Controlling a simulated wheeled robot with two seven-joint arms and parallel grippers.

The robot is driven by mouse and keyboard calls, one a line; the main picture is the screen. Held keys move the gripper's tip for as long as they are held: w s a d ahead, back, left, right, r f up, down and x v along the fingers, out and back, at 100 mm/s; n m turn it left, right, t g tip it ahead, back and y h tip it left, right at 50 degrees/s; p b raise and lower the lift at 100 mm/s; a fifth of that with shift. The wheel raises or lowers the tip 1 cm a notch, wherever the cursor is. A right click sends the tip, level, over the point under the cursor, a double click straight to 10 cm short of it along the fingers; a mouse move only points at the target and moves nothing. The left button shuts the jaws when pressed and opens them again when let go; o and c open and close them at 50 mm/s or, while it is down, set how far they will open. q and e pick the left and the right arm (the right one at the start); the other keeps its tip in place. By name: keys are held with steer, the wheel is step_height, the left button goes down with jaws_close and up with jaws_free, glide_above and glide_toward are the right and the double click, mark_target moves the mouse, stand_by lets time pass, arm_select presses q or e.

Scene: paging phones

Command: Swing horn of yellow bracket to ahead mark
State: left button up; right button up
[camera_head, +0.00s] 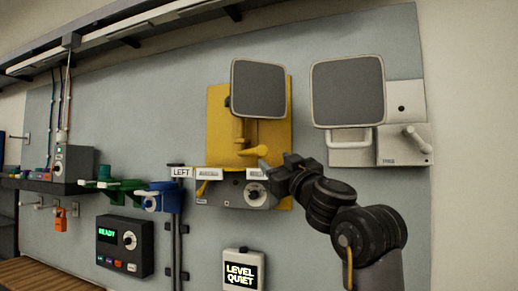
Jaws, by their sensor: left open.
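The yellow bracket (218,130) is a wall plate at the centre, with a yellow arm and a yellow handle (256,151) low on it. Its horn (258,88) is a dark grey square face with a pale rim, in front of the plate's upper part. Below the plate is a row of white labels: one reads LEFT (181,172), a middle label (209,174) and a right label (256,174) are too small to read surely. My left gripper (277,171) is open and empty, just below and right of the yellow handle, partly covering the right label. My right gripper is out of view.
A second horn (348,90) on a white bracket (380,153) hangs at right. A grey dial box (230,195) sits under the yellow plate, close to my gripper. Green and blue holders (160,198), a READY box (124,245) and a LEVEL QUIET sign (242,270) stand lower.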

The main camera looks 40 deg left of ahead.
mark_target(262, 152)
arm_select(q)
steer(key=p+x, duration=0.5)
steer(key=x, duration=0.4)
steer(key=shift+w+a+r+p, duration=0.2)
steer(key=shift+a+p, duration=0.1)
steer(key=shift+p, duration=0.1)
steer(key=shift+w+a+r, duration=0.1)
steer(key=shift+w+a, duration=0.1)
steer(key=shift+a, duration=0.3)
steer(key=shift+c, duration=0.3)
jaws_close()
